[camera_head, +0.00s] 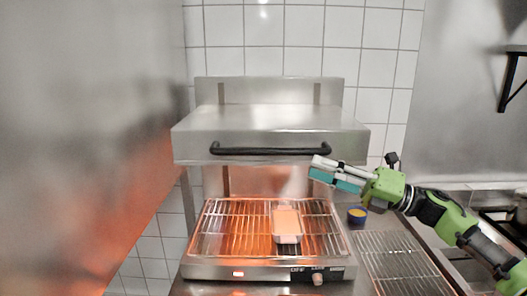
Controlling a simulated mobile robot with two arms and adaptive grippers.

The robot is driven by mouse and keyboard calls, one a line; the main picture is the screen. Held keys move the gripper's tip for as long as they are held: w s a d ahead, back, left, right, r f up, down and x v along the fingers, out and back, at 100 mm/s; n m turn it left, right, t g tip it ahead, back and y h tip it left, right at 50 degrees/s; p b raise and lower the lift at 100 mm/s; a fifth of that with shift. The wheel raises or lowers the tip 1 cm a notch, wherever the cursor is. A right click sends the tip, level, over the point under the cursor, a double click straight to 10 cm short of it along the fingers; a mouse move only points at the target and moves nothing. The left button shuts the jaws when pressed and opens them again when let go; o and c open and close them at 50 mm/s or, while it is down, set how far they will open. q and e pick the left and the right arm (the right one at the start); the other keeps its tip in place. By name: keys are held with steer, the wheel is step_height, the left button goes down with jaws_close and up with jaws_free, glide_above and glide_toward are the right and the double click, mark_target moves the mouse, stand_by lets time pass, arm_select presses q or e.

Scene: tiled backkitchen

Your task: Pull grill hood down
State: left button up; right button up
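The grill hood (270,123) is a steel box, raised with a clear gap above the grill rack (232,228). A black bar handle (270,151) runs along its front face. My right gripper (316,171) reaches in from the right, with its fingers pointing left. In the picture its fingertips lie just below the right end of the handle; I cannot tell whether they touch it. The fingers look close together, but their opening is not clear. My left gripper is not in view.
A pale rectangular block (286,224) lies on the rack under the hood, in an orange glow. A small blue bowl with yellow contents (357,215) stands right of the grill. A wire rack (400,262) lies farther right. A steel wall (85,130) closes the left side.

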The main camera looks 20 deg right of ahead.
mark_target(277, 155)
steer(key=p+x, duration=0.7)
steer(key=x, duration=0.5)
steer(key=shift+a+r, duration=0.1)
steer(key=shift+r, duration=0.1)
steer(key=shift+w+a, duration=0.35)
steer(key=shift+a, duration=0.1)
steer(key=shift+f, duration=0.1)
jaws_close()
